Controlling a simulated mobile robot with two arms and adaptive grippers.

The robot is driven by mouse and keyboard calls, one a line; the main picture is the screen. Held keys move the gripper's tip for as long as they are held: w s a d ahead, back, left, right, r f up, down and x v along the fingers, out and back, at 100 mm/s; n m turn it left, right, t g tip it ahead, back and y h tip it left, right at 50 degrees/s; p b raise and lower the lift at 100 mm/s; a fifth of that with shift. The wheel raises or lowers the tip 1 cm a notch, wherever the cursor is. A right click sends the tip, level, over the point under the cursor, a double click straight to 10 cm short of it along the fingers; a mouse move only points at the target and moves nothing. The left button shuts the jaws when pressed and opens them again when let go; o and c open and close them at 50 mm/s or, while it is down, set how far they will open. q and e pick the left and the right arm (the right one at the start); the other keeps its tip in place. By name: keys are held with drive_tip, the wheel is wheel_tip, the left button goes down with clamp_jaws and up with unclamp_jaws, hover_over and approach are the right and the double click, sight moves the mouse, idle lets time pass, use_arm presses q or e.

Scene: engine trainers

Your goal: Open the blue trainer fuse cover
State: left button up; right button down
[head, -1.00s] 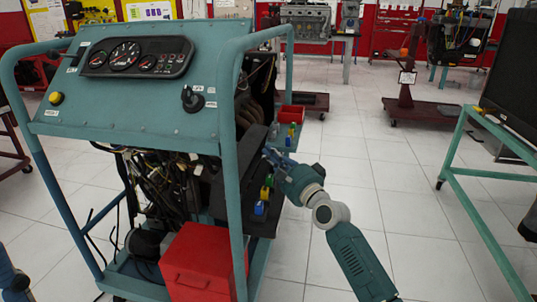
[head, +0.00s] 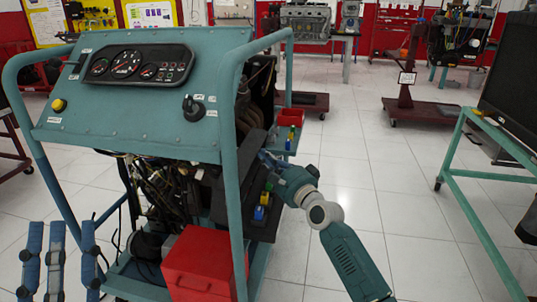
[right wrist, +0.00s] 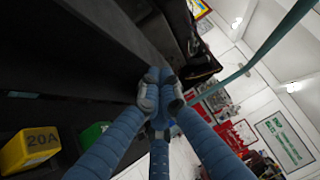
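The blue trainer (head: 125,122) is a teal frame with a sloped dashboard. On its right side is a dark box-like part (head: 211,188), which looks like the fuse box area; I cannot clearly make out the cover's outline. In the right wrist view a large dark slab (right wrist: 75,45) fills the upper left. My right gripper (head: 266,156) is beside that dark part. In the right wrist view its fingertips (right wrist: 157,88) are drawn together at the slab's edge, with nothing visible between them. My left gripper (head: 57,228) is at the lower left, its fingers upright and apart, empty.
Coloured fuses, including a yellow one marked 20A (right wrist: 28,150) and a green one (right wrist: 92,135), sit on the trainer's side ledge. A red box (head: 195,265) stands on its base. A teal stand with a monitor (head: 510,75) is at right. The floor between is clear.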

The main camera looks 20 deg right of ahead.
sight(249, 149)
use_arm(q)
drive_tip(key=w+f+g+y+p, duration=0.25)
drive_tip(key=f+g, duration=0.35)
drive_tip(key=f, duration=0.4)
drive_tip(key=w+f+g+y+p, duration=0.2)
drive_tip(key=w+f+g, duration=0.25)
drive_tip(key=f, duration=0.55)
use_arm(e)
drive_tip(key=a+p, duration=0.1)
drive_tip(key=p, duration=0.1)
drive_tip(key=w+a+n+g+p, duration=0.1)
drive_tip(key=p, duration=0.1)
drive_tip(key=w+a+r+n+g+p, duration=0.1)
drive_tip(key=p, duration=0.1)
drive_tip(key=shift+r+p, duration=0.1)
drive_tip(key=shift+p, duration=0.3)
use_arm(q)
drive_tip(key=s+a+f+g+y, duration=0.1)
drive_tip(key=s+a+f+g, duration=0.1)
drive_tip(key=s+f+g, duration=0.2)
drive_tip(key=s+a+f+g+y, duration=0.1)
drive_tip(key=s+a+f+g, duration=0.2)
drive_tip(key=s+f, duration=0.4)
drive_tip(key=s+a+f+n+g+y, duration=0.1)
drive_tip(key=s+a+f+g, duration=0.1)
drive_tip(key=s+f+g, duration=0.3)
drive_tip(key=s+f, duration=0.1)
drive_tip(key=s, duration=0.2)
drive_tip(key=shift+a, duration=0.4)
